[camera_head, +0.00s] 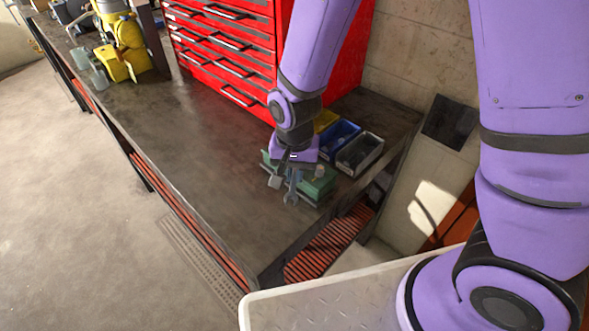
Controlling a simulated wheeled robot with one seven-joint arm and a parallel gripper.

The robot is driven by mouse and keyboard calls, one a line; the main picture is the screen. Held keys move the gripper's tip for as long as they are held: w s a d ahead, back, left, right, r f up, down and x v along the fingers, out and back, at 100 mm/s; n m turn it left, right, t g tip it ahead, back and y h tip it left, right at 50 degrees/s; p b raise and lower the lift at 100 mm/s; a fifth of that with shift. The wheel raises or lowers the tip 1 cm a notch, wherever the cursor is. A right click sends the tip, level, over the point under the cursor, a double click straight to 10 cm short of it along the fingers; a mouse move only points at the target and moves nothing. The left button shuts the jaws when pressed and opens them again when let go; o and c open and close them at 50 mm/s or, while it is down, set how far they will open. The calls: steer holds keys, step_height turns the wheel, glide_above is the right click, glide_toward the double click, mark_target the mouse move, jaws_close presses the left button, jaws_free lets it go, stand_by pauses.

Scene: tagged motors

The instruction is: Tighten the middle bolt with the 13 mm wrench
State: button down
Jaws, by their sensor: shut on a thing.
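My gripper (288,176) is low over the right end of the workbench, at a green block (319,187). It is shut on a grey wrench (292,191), which hangs down in front of the block with its end near the bench top. The wrench's size mark is too small to read. The gripper and wrist cover part of the green block. Small metal parts show at the block, but I cannot make out the middle bolt or whether the wrench touches it.
Yellow, blue and grey bins (360,153) stand just right of my gripper. A red drawer cabinet (225,45) stands behind on the workbench (190,140). A yellow machine (122,45) is at the far left. The bench's middle is clear.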

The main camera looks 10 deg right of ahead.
steer(key=shift+w+a+m, duration=0.3)
steer(key=shift+a+m, duration=0.35)
steer(key=shift+m, duration=0.45)
steer(key=shift+w+a+m, duration=0.4)
steer(key=shift+a+m, duration=0.2)
steer(key=shift+m, duration=0.4)
steer(key=shift+w, duration=0.1)
steer(key=shift+w+a+m, duration=0.45)
steer(key=shift+m, duration=0.65)
steer(key=shift+w+a, duration=0.1)
